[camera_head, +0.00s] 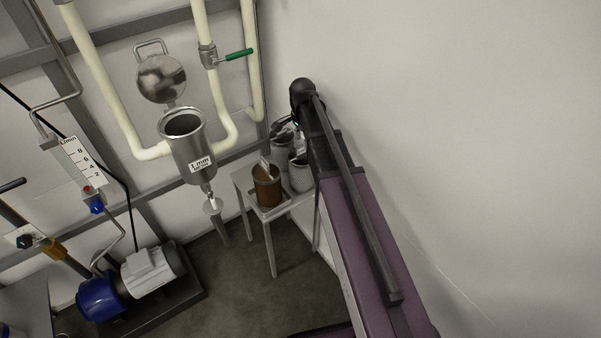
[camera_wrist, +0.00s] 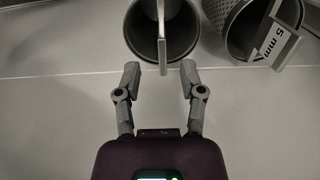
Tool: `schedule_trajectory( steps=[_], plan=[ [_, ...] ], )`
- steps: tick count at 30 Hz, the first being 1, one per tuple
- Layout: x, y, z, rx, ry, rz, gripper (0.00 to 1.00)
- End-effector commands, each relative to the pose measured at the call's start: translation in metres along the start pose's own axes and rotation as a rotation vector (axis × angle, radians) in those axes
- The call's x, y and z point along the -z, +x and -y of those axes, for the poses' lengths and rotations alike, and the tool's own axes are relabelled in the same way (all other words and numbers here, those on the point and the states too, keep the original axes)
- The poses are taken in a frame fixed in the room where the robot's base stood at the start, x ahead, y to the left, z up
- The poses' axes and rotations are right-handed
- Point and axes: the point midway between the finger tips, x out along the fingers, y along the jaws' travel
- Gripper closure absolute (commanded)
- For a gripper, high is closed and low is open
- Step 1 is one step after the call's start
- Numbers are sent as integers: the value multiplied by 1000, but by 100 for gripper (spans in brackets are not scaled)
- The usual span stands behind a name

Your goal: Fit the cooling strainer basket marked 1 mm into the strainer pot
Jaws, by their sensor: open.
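The strainer pot (camera_head: 190,155) is a steel cup on the wall piping, with its mouth open and a label reading mm; the first character is unclear. Its round lid (camera_head: 161,80) stands raised behind it. In the wrist view, a grey basket (camera_wrist: 181,38) lies straight ahead of my gripper (camera_wrist: 160,69). Its tag or handle plate (camera_wrist: 162,42) is edge-on, so its marking is unreadable. My gripper is open, with a fingertip on either side of the plate's near end and a gap on both sides. A perforated basket marked 5 mm (camera_wrist: 236,28) is to the right.
A small stand (camera_head: 243,181) holds a brown basket (camera_head: 267,192) and grey baskets, one at its right (camera_head: 300,178). A green-handled valve (camera_head: 238,54) sticks out above the pot's right. A pump (camera_head: 150,268) is on the floor. A plain wall is close right of my arm.

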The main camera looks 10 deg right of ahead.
Motion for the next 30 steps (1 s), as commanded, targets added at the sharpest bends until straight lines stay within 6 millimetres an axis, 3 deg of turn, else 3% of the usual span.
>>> schedule_trajectory(
  steps=[13,30],
  plan=[
    [0,6,0,0,1,0,49],
    [0,47,1,0,1,0,49]
  ],
)
